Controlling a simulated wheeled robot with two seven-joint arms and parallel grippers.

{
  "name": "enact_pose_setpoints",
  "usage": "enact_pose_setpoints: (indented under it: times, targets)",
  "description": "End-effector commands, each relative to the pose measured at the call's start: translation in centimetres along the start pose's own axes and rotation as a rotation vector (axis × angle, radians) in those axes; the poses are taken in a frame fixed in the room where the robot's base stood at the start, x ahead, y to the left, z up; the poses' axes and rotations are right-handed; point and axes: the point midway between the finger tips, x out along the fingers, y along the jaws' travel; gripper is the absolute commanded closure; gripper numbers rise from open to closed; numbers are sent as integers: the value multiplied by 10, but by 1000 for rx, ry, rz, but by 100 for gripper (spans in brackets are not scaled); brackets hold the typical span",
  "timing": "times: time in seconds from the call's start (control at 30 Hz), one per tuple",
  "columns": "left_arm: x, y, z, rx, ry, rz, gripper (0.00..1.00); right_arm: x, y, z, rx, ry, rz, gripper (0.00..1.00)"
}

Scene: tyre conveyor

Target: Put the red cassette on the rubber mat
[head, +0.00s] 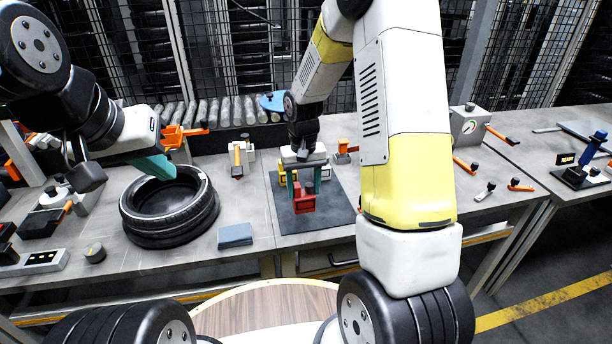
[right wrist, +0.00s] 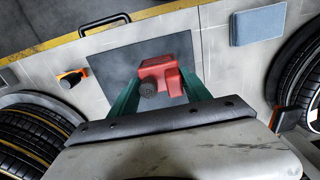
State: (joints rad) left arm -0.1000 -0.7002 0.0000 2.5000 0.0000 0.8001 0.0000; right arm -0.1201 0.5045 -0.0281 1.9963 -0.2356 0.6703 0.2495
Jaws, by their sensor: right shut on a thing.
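The red cassette (head: 303,199) is between the teal fingers of my right gripper (head: 305,186), low over the dark rubber mat (head: 334,207). I cannot tell whether its underside touches the mat. In the right wrist view the red cassette (right wrist: 182,52), with a dark round knob, shows between the fingers of the right gripper (right wrist: 160,92), over the mat (right wrist: 112,62). My left gripper (head: 155,167) hangs over the stacked tyres at the left; its fingers overlap, so its opening is unclear.
Tyres (head: 170,232) lie left of the mat, with a blue-grey cloth (head: 235,236) between. A yellow object (head: 283,176) shows beside the right gripper. An orange-handled tool (head: 237,160) and a roller conveyor (head: 215,112) are behind. The mat's front part is bare.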

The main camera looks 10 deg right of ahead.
Motion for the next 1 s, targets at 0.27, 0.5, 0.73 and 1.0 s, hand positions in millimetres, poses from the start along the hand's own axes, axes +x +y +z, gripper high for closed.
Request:
enact_pose_setpoints:
  times: [0.27,0.5,0.73,1.0]
  targets:
    - [0,0,0,0,0,0,100,4,32,-22,-1,0,0,90]
    - [0,0,0,0,0,0,100,16,44,-29,-2,-4,0,90]
    - [0,0,0,0,0,0,100,40,44,-30,-1,0,0,90]
    - [0,0,0,0,0,0,100,42,44,-30,-1,0,0,90]
